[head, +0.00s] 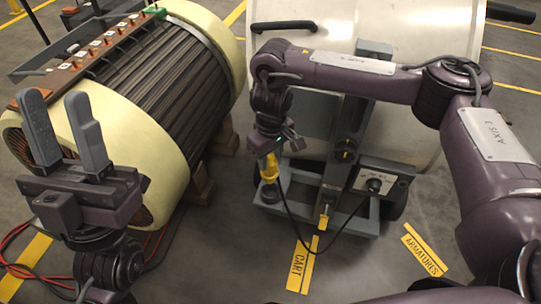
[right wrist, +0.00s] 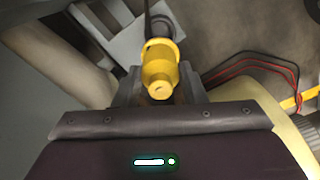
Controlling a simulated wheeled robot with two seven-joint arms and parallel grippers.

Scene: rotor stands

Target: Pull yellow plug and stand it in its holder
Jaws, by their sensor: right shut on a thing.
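The yellow plug (head: 270,169) is upright in my right gripper (head: 267,152), whose fingers are closed around it. In the right wrist view the plug (right wrist: 160,68) sits between the fingers (right wrist: 158,92). A dark round holder (head: 270,193) on the grey cart base is directly below the plug. I cannot tell whether the plug touches it or is inside. A black cable (head: 300,226) loops from near the plug to a grey control box (head: 385,183) on the cart. My left gripper (head: 62,110) is open and empty, fingers up, in front of the large cream-ended rotor.
The rotor (head: 165,90) lies on wooden blocks at left. The cart (head: 345,222) carries a large pale drum (head: 335,40) and has a yellow-tipped part (head: 323,213) in front. Red and black cables (head: 25,265) lie on the floor at left.

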